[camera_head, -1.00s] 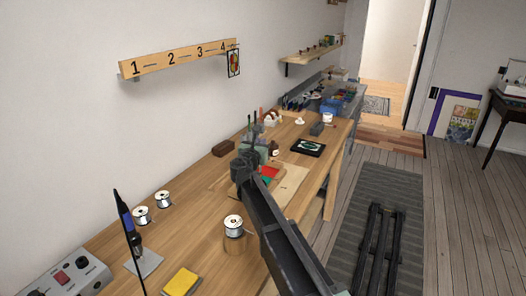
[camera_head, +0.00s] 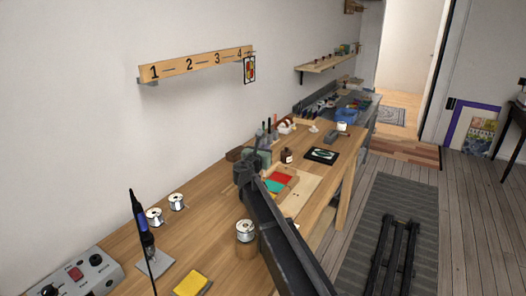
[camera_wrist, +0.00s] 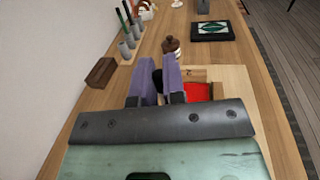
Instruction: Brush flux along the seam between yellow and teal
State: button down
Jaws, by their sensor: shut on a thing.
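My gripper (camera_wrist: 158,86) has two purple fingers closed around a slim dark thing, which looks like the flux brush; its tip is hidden. In the head view my gripper (camera_head: 252,168) is above the bench, left of a pale wooden board. A red piece (camera_head: 281,177) and a teal-green piece (camera_head: 273,187) lie side by side on the board. The red piece also shows in the wrist view (camera_wrist: 197,91), just right of the fingers. I cannot make out a yellow piece or its seam with teal; my arm hides part of the board.
A brown bottle (camera_wrist: 170,45) stands beyond my fingers. A tool holder (camera_wrist: 128,48) and a dark brown block (camera_wrist: 101,72) are to the left. A framed piece (camera_head: 321,155) lies farther along the bench.

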notch_tip(320, 180, down, 4)
jog(key=b, duration=0.3)
jog(key=shift+r, duration=0.15)
jog(key=d, duration=0.1)
jog(key=s+d, duration=0.1)
jog(key=d, duration=0.1)
jog(key=shift+s+d+r, duration=0.25)
jog(key=shift+s+d, duration=0.05)
jog(key=shift+s, duration=0.1)
jog(key=shift+f, duration=0.35)
dwell(0.8)
jog(key=shift+a, duration=0.15)
jog(key=shift+w+a+r, duration=0.1)
jog(key=shift+w+a, duration=0.2)
jog(key=shift+a, duration=0.25)
dwell(0.4)
